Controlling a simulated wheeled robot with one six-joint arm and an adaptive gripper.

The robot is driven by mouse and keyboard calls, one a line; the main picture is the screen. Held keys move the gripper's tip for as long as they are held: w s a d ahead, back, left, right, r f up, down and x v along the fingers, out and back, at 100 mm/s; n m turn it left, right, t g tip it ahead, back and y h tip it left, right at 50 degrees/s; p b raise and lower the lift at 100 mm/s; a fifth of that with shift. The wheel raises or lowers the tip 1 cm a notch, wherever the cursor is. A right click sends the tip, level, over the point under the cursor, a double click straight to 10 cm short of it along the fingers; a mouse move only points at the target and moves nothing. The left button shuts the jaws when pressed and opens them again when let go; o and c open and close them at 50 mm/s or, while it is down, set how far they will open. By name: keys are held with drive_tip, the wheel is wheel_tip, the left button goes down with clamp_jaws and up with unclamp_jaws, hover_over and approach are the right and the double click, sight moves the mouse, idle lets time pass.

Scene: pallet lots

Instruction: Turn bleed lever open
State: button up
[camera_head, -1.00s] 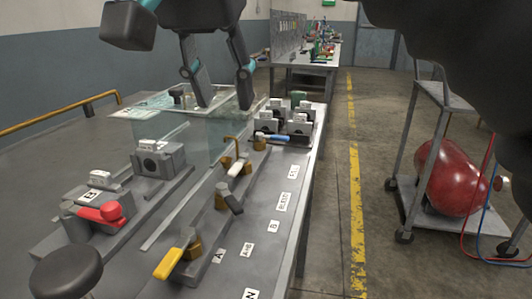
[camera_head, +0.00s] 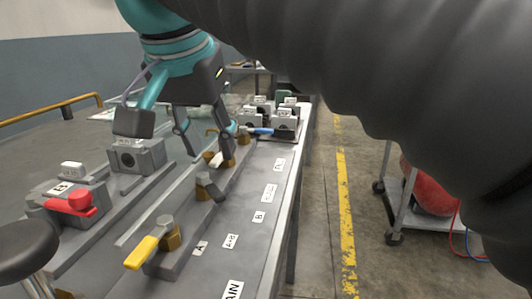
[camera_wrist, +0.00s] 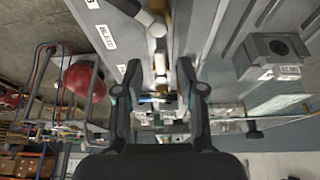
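The label reading BLEED (camera_head: 269,193) lies on the bench's right strip. Beside it to the left, a small pale lever (camera_head: 216,160) sits on a brass valve body, partly behind my gripper. In the wrist view the BLEED label (camera_wrist: 106,37) is at top left, and a pale lever (camera_wrist: 152,23) with brass beneath shows at top centre. My gripper (camera_head: 206,156) is open above the valve row, its fingers apart near the pale lever. In the wrist view the gripper (camera_wrist: 191,90) has nothing clearly between its fingers. Contact with the lever cannot be told.
A yellow-handled valve (camera_head: 148,247), a dark grey lever (camera_head: 210,187) and a red-handled block (camera_head: 75,202) stand nearer. A blue-handled part (camera_head: 258,131) and gauge blocks lie farther back. A cart with a red tank (camera_head: 428,188) stands right of the clear aisle.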

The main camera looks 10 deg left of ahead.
drive_tip(key=shift+x, duration=0.9)
clamp_jaws()
drive_tip(key=shift+d, duration=0.1)
drive_tip(key=d+n, duration=0.1)
drive_tip(key=n+y, duration=0.1)
drive_tip(key=n, duration=0.1)
drive_tip(key=shift+d+r+n+y, duration=0.1)
drive_tip(key=shift+d+n+y, duration=0.2)
drive_tip(key=shift+d, duration=0.05)
drive_tip(key=d+n+p, duration=0.1)
drive_tip(key=n, duration=0.1)
drive_tip(key=w+d+n+g+y+p, duration=0.1)
drive_tip(key=n, duration=0.2)
drive_tip(key=shift+w+d+y, duration=0.15)
drive_tip(key=shift+w+y, duration=0.05)
drive_tip(key=shift+y, duration=0.1)
drive_tip(key=n, duration=0.2)
drive_tip(key=w+d+n+g+p, duration=0.1)
drive_tip(key=n, duration=0.1)
drive_tip(key=w+n+g+y+p, duration=0.1)
drive_tip(key=shift+d+n, duration=0.2)
drive_tip(key=shift+n, duration=0.2)
drive_tip(key=shift+w+d+n+g+y+p, duration=0.1)
drive_tip(key=shift+w+n+g+y+p, duration=0.25)
drive_tip(key=shift+n, duration=0.6)
drive_tip(key=shift+w+d+n+g+y+p, duration=0.1)
drive_tip(key=shift+w+n+g+p, duration=0.15)
drive_tip(key=shift+w+n+p, duration=0.5)
drive_tip(key=shift+s, duration=0.2)
